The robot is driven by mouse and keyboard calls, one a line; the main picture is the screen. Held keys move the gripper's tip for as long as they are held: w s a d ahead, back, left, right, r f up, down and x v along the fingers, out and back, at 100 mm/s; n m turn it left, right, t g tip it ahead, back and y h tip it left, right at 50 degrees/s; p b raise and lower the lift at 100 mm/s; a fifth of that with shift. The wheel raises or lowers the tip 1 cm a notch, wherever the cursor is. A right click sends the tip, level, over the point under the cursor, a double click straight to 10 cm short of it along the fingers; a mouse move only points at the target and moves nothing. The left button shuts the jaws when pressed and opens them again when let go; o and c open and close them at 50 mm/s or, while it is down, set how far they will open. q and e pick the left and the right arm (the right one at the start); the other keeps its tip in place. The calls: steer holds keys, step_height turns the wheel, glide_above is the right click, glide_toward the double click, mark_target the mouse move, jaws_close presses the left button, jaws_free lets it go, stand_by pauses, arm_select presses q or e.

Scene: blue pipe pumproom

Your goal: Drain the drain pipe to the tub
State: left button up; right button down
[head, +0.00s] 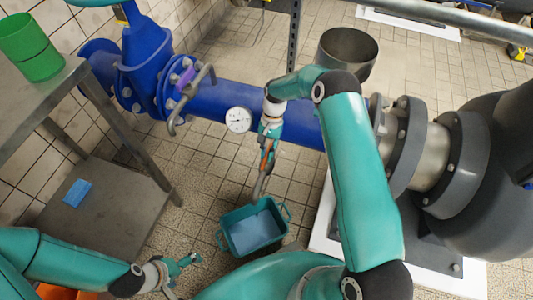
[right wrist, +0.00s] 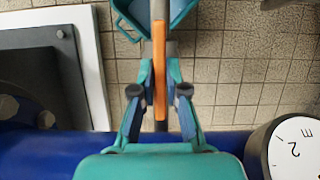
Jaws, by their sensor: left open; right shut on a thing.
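A teal tub (head: 227,241) stands on the tiled floor under the drain pipe (head: 258,188), with a pale blue surface inside that I cannot identify for certain. The grey drain pipe drops from the big blue pipe, its lower end above the tub. An orange valve lever (right wrist: 159,80) lies in line with the drain pipe in the right wrist view. My right gripper (head: 266,150) is shut on this lever, with one finger on each side. The tub (right wrist: 126,27) partly shows beyond. My left gripper (head: 184,274) is open and empty, low at the left, apart from the tub.
A gauge (head: 238,120) sits beside the drain on the big blue pipe (head: 222,100). A blue valve (head: 148,55) with a bent handle stands left. A metal table (head: 62,82) bears a green container (head: 32,48). A blue sponge-like block (head: 77,193) lies on its lower shelf.

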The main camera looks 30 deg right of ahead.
steer(key=shift+s, duration=0.1)
steer(key=c, duration=1.2)
jaws_free()
steer(key=shift+r, duration=0.15)
steer(key=shift+w+d+r, duration=0.15)
steer(key=shift+w+r, duration=0.1)
steer(key=shift+r, duration=0.05)
steer(key=v, duration=1.1)
steer(key=shift+s, duration=0.1)
